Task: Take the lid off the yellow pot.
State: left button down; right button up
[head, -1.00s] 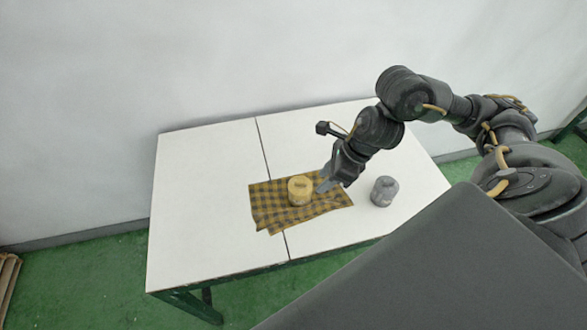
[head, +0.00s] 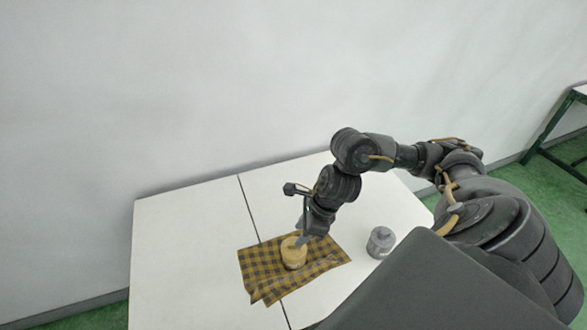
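The yellow pot (head: 294,261) stands upright on a yellow-and-black checked cloth (head: 258,267) on the white table. Its lid (head: 289,246) sits on top, and the fingers partly cover the lid's upper right side. My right gripper (head: 302,239) comes down from the upper right, with its fingertips at the top of the lid. It is too small and too covered to tell whether the fingers are apart or closed on the lid's handle. My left gripper is not in view.
A grey lidded pot (head: 380,242) stands on the table to the right of the cloth. The left part of the white table (head: 185,260) is bare. A plain wall rises behind the table. Another table (head: 560,125) shows at the far right edge.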

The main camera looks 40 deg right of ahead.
aim_at(294, 247)
jog(key=shift+a+f, duration=0.1)
jog(key=shift+f, duration=0.15)
jog(key=shift+p+x, duration=0.5)
jog(key=shift+x, duration=1.85)
jog(key=shift+s, duration=0.1)
grip_shut()
